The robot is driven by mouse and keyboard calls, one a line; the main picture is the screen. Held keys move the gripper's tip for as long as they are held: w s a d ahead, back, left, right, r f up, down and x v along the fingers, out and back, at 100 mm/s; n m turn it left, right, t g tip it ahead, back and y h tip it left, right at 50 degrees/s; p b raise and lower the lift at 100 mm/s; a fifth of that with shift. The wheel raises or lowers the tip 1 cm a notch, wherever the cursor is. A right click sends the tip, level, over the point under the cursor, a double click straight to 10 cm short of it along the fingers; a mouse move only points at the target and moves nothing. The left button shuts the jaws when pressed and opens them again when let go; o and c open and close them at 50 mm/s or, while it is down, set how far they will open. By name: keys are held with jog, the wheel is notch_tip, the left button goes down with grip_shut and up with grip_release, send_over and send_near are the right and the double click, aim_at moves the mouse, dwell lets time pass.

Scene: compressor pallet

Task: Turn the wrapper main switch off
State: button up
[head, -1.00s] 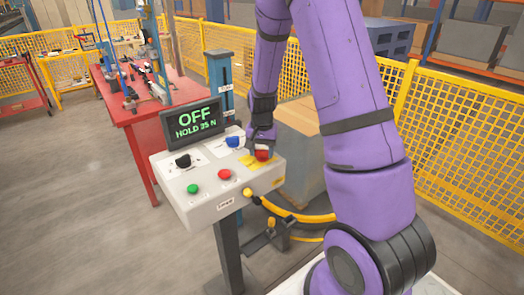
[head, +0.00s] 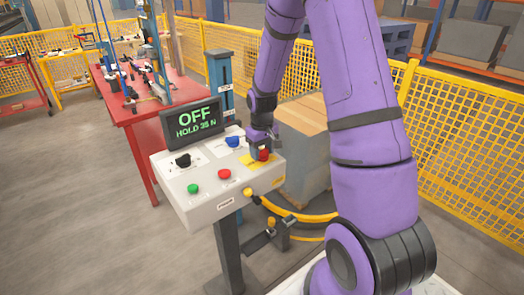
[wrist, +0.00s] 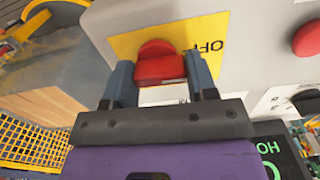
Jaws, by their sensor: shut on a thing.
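The wrapper main switch (head: 262,155) is a red handle on a yellow plate at the right end of the grey control panel (head: 212,204). My gripper (head: 260,148) is at the switch, coming from above and behind. In the wrist view, the red switch (wrist: 160,66) sits between the two fingers of my gripper (wrist: 160,80), which are shut on it. The plate beside it reads "OFF" in the wrist view. The display (head: 193,122) behind the panel reads "OFF" and "HOLD 35 N" in green.
A boxed pallet load (head: 305,150) stands behind, with yellow mesh fencing (head: 455,130) at right. A red table (head: 125,110) is at left.

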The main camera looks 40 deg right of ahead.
aim_at(262, 150)
jog(key=shift+n, duration=0.3)
dwell(0.4)
jog(key=o, duration=0.9)
jog(key=shift+o, duration=0.2)
notch_tip(262, 150, up, 11)
jog(key=shift+f, duration=0.1)
